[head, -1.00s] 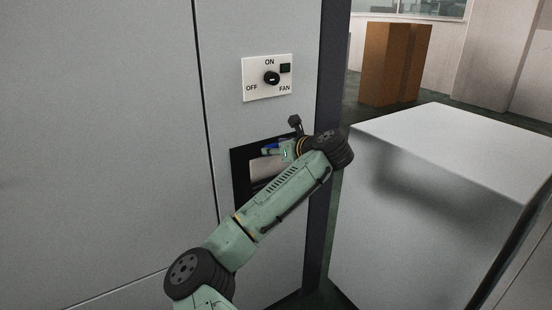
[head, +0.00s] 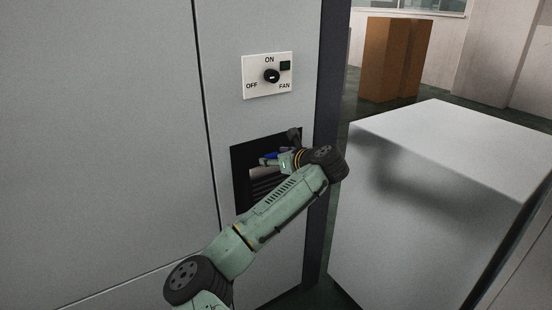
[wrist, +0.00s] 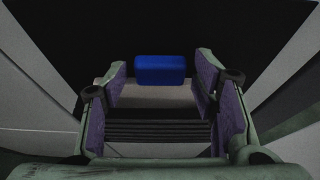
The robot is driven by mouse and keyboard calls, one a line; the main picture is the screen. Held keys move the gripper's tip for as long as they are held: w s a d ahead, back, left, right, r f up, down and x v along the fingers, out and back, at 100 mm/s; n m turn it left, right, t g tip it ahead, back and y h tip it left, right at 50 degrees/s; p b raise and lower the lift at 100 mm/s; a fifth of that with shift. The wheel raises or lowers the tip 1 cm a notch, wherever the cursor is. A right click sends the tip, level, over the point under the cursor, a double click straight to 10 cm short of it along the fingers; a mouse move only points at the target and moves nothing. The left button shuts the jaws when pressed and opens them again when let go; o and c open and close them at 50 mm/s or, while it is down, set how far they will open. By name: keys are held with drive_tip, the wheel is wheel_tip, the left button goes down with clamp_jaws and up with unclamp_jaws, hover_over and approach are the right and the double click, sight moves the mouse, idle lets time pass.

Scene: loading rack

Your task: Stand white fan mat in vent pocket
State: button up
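The white fan mat (head: 266,173) shows as a short pale strip inside the dark vent pocket (head: 241,184), in the panel below the fan switch. In the wrist view the mat (wrist: 160,95) is a light grey band between the fingers, with a blue block (wrist: 160,69) at its far edge. My gripper (head: 268,161) is at the pocket's upper part, partly hidden by my wrist. In the wrist view its purple-padded fingers (wrist: 160,75) are wide apart, with dark gaps on both sides of the blue block. Whether the mat's ends touch the pads is unclear.
Dark slats (wrist: 160,130) lie on the near side of the mat in the pocket. The switch plate (head: 267,76) is above the opening. A grey box-like block (head: 440,150) stands to the right, and a brown cabinet (head: 390,60) stands behind it.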

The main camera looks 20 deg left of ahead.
drive_tip(key=shift+o, duration=0.5)
drive_tip(key=shift+r, duration=0.2)
drive_tip(key=b+v, duration=0.1)
drive_tip(key=v, duration=1.1)
drive_tip(key=shift+b, duration=0.4)
drive_tip(key=shift+r, duration=0.15)
